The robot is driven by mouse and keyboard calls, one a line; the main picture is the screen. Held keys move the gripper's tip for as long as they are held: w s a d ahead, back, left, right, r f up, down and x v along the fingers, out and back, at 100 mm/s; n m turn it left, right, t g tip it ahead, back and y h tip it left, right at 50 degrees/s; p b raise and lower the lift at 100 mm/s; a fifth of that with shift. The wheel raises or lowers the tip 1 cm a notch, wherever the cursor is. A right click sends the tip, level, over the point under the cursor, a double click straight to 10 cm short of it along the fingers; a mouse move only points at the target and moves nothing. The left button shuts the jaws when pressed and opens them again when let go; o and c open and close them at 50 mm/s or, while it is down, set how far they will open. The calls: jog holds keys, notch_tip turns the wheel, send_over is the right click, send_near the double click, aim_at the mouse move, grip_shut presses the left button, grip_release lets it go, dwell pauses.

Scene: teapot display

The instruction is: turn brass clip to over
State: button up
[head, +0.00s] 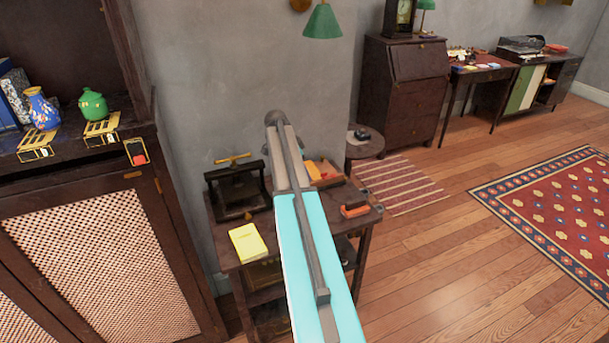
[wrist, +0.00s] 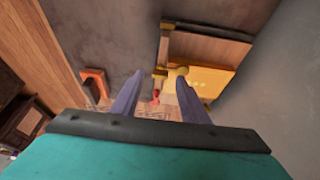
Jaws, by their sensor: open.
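My gripper (wrist: 159,96) shows in the wrist view with its two bluish fingers spread wide and nothing held. Beyond and between the fingers is a yellow brass-coloured piece (wrist: 177,72), which looks like the brass clip, though I cannot tell for certain. It sits by a slim upright bar (wrist: 164,45) in front of a brown and yellow box-like thing (wrist: 205,76). A small red tip (wrist: 155,97) shows just below it. I see no contact between the fingers and the brass piece.
A small dark table (head: 222,257) carries a press with a brass handle (head: 233,159), a yellow block (head: 247,243) and a red-orange item (head: 354,210). A cabinet (head: 95,260) with vases stands at left. An orange bracket shape (wrist: 94,80) shows left of the fingers.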

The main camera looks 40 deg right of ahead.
jog(key=b+v, duration=0.2)
jog(key=v, duration=1)
jog(key=shift+r, duration=0.1)
